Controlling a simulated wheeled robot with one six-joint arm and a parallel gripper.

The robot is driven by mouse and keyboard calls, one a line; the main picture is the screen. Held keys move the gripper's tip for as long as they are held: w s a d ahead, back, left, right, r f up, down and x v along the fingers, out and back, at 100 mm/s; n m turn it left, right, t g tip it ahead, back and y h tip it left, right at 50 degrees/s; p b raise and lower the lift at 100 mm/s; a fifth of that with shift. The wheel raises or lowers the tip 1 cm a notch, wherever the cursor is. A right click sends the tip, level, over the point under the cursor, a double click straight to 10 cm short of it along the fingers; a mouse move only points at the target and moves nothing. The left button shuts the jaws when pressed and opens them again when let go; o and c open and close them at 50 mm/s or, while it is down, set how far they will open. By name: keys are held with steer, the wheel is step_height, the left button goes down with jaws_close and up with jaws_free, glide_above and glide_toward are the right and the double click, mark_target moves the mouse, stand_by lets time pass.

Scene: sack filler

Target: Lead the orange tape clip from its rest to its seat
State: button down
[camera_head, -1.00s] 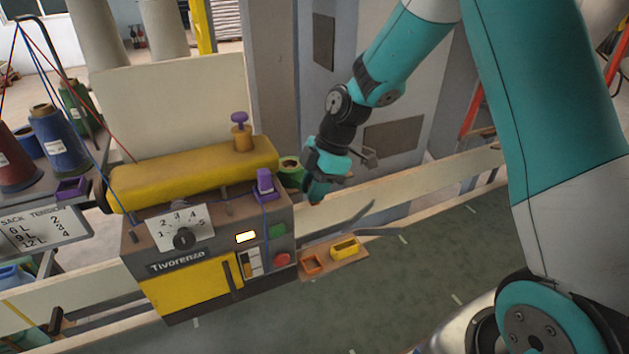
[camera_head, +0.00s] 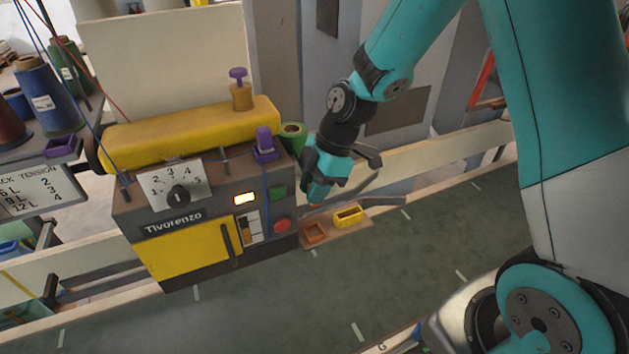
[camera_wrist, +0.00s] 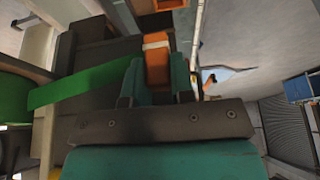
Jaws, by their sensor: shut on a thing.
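My gripper (camera_head: 315,203) is at the right side of the sack filler, just above the small shelf with the orange holder (camera_head: 314,232). In the wrist view my gripper (camera_wrist: 158,80) is shut on the orange tape clip (camera_wrist: 157,62), which stands out past the fingertips and has a pale band across it. In the head view the clip is mostly hidden, with only a bit of orange at the fingertips. Green tape (camera_wrist: 85,84) runs from the green roll (camera_wrist: 14,100) toward the clip. The green roll (camera_head: 293,132) also shows behind the machine's right end. I cannot tell the seat clearly.
The yellow holder (camera_head: 348,216) sits right of the orange one. A pale rail (camera_head: 430,155) runs behind.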

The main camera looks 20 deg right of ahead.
mark_target(307, 233)
steer(key=shift+s+a+f+b, duration=0.25)
steer(key=shift+s+f+b, duration=0.15)
steer(key=shift+f, duration=0.15)
steer(key=shift+s+a+f+b, duration=0.2)
steer(key=shift+s+f+b, duration=0.1)
steer(key=shift+s+f, duration=0.15)
steer(key=shift+f+b, duration=2.15)
steer(key=shift+f, duration=0.45)
steer(key=c, duration=0.9)
jaws_free()
steer(key=b+v, duration=0.1)
steer(key=v, duration=1.6)
steer(key=s+a+m, duration=0.3)
steer(key=s, duration=0.3)
steer(key=s+a+m, duration=0.4)
steer(key=s, duration=0.2)
steer(key=s+a+m, duration=0.4)
steer(key=s, duration=0.2)
steer(key=shift+s+r, duration=0.25)
steer(key=shift+r, duration=0.05)
